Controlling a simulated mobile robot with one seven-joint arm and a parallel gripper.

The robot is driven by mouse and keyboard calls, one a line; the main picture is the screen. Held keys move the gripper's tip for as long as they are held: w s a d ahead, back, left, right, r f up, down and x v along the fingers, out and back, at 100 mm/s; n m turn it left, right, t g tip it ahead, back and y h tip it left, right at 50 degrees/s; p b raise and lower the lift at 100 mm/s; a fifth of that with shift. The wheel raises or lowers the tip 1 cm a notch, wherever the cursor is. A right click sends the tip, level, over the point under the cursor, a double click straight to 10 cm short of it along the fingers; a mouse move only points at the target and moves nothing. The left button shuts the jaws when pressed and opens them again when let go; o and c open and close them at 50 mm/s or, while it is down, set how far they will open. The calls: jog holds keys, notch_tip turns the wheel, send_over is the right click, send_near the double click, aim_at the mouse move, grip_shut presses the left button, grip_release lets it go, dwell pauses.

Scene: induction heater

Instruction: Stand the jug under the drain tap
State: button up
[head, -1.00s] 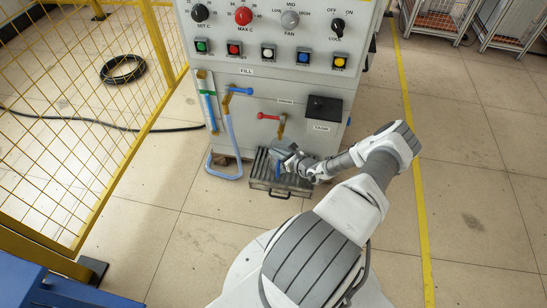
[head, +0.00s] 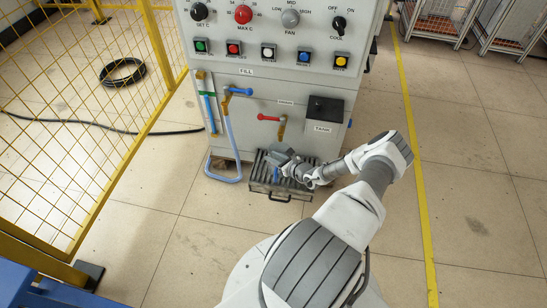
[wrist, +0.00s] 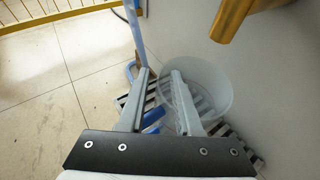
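The jug (wrist: 218,82) is a clear, see-through cup standing on the slatted grate, seen from above in the wrist view. My gripper (wrist: 159,71) is open, its two fingers apart. The right finger overlaps the jug's near-left side; whether it touches is unclear. A blue piece (wrist: 153,116), which looks like the jug's handle, shows between and below the fingers. The brass drain tap (wrist: 235,18) is above and right of the jug in the wrist view. In the head view the tap (head: 282,128) has a red lever, and my gripper hides most of the jug.
The grate tray (head: 262,178) lies at the machine's foot. A blue hose (head: 230,135) hangs left of it and loops onto the floor. The black tank box (head: 325,108) juts out at right. A yellow mesh fence (head: 85,110) stands left.

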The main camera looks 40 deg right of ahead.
jog(key=shift+r, duration=0.1)
jog(key=p+v, duration=0.4)
jog(key=v, duration=0.8)
dwell(0.4)
